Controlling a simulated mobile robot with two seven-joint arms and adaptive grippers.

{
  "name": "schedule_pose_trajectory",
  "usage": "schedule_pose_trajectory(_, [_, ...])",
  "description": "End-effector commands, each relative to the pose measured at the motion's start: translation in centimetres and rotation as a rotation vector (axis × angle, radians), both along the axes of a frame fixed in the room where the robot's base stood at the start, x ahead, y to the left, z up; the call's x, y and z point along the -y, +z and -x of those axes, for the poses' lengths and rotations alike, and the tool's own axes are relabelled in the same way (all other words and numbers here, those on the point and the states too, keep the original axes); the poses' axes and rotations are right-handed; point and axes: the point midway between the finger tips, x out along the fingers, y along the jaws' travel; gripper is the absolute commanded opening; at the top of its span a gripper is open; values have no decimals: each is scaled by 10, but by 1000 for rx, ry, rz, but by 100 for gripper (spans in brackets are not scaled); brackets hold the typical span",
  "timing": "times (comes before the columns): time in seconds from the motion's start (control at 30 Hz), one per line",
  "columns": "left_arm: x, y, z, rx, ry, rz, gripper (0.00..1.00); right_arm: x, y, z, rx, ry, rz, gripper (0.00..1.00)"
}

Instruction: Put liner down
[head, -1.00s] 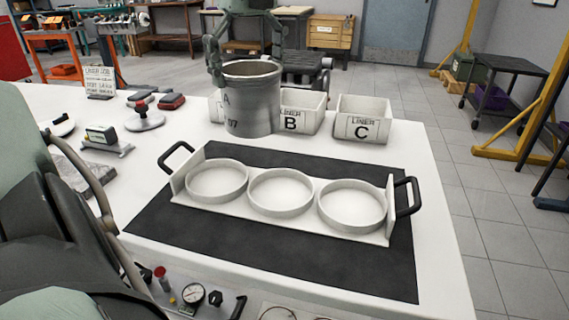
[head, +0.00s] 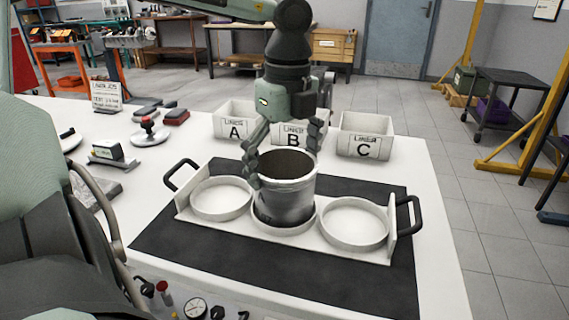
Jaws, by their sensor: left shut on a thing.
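The liner (head: 287,205) is a grey metal cylinder with an open top and dark inside. My left gripper (head: 283,158) is shut on it at its upper rim, from above. The liner is upright in the middle ring of a white three-ring tray (head: 378,242). Its lower end is at or inside that ring; I cannot tell if it rests on the bottom. The left ring (head: 221,199) and right ring (head: 355,224) are empty. My right gripper does not show.
The tray has black side handles and lies on a dark mat (head: 340,284). White bins A (head: 234,128), B (head: 292,139) and C (head: 364,145) stand behind it. Small tools and a sign (head: 105,96) lie at the left. Gauges (head: 195,307) sit at the front edge.

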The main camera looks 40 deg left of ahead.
Motion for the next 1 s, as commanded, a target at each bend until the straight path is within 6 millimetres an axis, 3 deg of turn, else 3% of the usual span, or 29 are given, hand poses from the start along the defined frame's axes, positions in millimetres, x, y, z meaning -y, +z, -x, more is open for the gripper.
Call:
schedule_pose_trajectory(0.3, [0,0,-1,2,1,-1,51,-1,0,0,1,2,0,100])
schedule_pose_trajectory(0.33, [0,-1,0,0,1,0,99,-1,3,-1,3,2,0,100])
schedule_pose_trajectory(0.77, [0,3,-1,2,1,-1,100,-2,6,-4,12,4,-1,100])
schedule_pose_trajectory(0.9, [0,24,-1,5,3,-3,100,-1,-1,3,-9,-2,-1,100])
schedule_pose_trajectory(1.0, [1,46,-2,7,4,-4,100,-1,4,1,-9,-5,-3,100])
